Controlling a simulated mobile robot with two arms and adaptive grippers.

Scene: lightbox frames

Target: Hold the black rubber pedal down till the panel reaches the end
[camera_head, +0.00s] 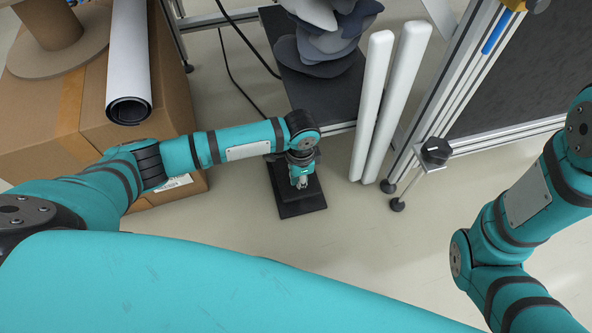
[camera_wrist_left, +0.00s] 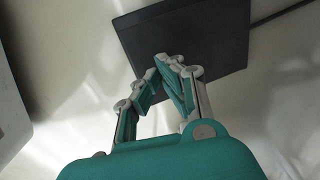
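The black rubber pedal (camera_head: 308,207) is a flat dark plate with a raised upper part on the floor. It also fills the top of the left wrist view (camera_wrist_left: 215,38). My left gripper (camera_head: 302,183) points down over it, its fingertips (camera_wrist_left: 160,64) together with nothing seen between them. The tips overlap the pedal in both views; I cannot tell whether they press on it. A dark panel (camera_head: 530,75) stands in an aluminium frame at the upper right; its ends are partly out of view. My right arm shows at the right, but its gripper is out of view.
Cardboard boxes (camera_head: 65,110) with a white roll (camera_head: 128,70) and a spool (camera_head: 55,40) stand at left. Two white tubes (camera_head: 385,110) lean behind the pedal, beside a dark shelf (camera_head: 325,95) of grey pieces. A cable runs behind the pedal. Floor right of the pedal is clear.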

